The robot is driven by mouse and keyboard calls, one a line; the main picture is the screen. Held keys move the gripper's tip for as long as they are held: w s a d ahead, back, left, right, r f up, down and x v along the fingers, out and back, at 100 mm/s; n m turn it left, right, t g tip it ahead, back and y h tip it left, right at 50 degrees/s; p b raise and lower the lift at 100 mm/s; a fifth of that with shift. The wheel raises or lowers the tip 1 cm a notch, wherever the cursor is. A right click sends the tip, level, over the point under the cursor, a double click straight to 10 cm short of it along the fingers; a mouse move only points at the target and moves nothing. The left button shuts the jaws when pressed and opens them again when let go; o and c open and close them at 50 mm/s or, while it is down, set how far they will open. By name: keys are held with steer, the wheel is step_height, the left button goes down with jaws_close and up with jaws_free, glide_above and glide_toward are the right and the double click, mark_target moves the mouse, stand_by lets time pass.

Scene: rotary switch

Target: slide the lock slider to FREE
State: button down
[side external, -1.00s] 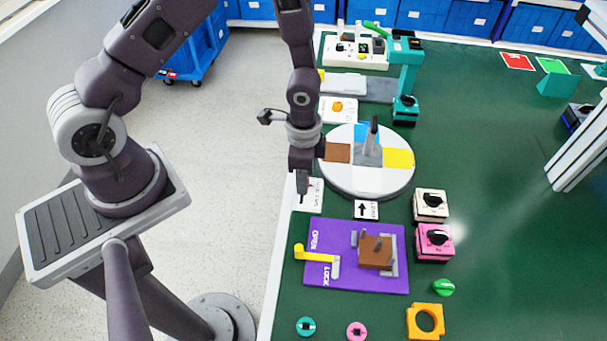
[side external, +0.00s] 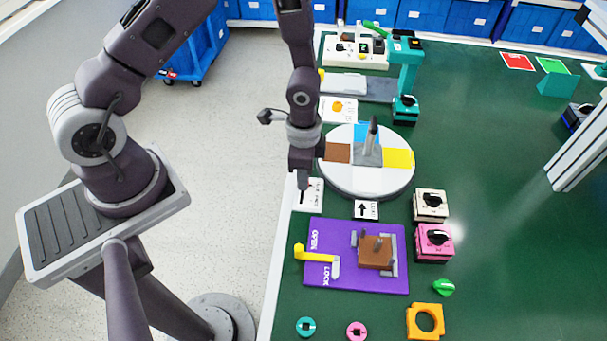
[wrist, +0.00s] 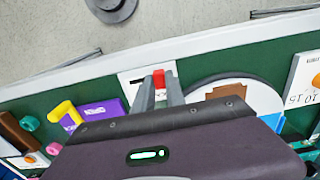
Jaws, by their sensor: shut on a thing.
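The lock slider is a white plate (side external: 314,197) with dark lettering, too small to read surely, near the left edge of the green table. My gripper (side external: 302,187) points down over its left part. In the wrist view, a red knob (wrist: 158,78) stands between the two grey fingers of my gripper (wrist: 160,88), which are shut on it. The white plate (wrist: 129,82) shows behind them. The slot and the knob's exact position along it are hidden by my fingers.
A round turntable (side external: 345,190) with coloured sectors and an upright grey handle (side external: 372,132) stands just behind and right. A small arrow card (side external: 366,210) lies to the right. A purple OPEN/LOCK board (side external: 330,278) with a yellow handle (side external: 312,254) lies in front.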

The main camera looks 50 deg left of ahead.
mark_target(301, 202)
stand_by(0.6)
steer(key=shift+s+d, duration=1.6)
steer(key=c, duration=1.4)
jaws_free()
steer(key=shift+o, duration=0.2)
steer(key=shift+r, duration=0.1)
